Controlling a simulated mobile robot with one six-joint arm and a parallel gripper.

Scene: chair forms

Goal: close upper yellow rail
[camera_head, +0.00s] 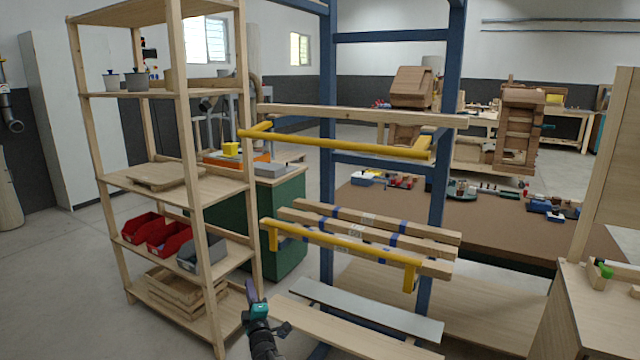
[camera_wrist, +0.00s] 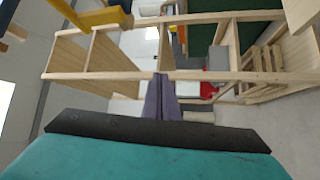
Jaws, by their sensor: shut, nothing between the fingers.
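The upper yellow rail (camera_head: 335,144) stands out in front of a blue rack, on short side arms, just below and in front of a wooden beam (camera_head: 360,116). The lower yellow rail (camera_head: 340,245) lies across several wooden beams, with its end pieces pointing down. My gripper (camera_head: 251,288) is low, left of the rack, below and clear of both rails. In the wrist view, its two grey fingers (camera_wrist: 161,82) are together and empty. A yellow bar (camera_wrist: 98,19) shows at the upper left there; I cannot tell which rail it is.
A wooden shelf unit (camera_head: 186,190) with red bins (camera_head: 165,238) stands close to the left of my gripper. The blue rack post (camera_head: 327,70) rises behind the rails. A grey-topped plank (camera_head: 365,308) lies low to the right. A wooden cabinet (camera_head: 570,320) is at the right.

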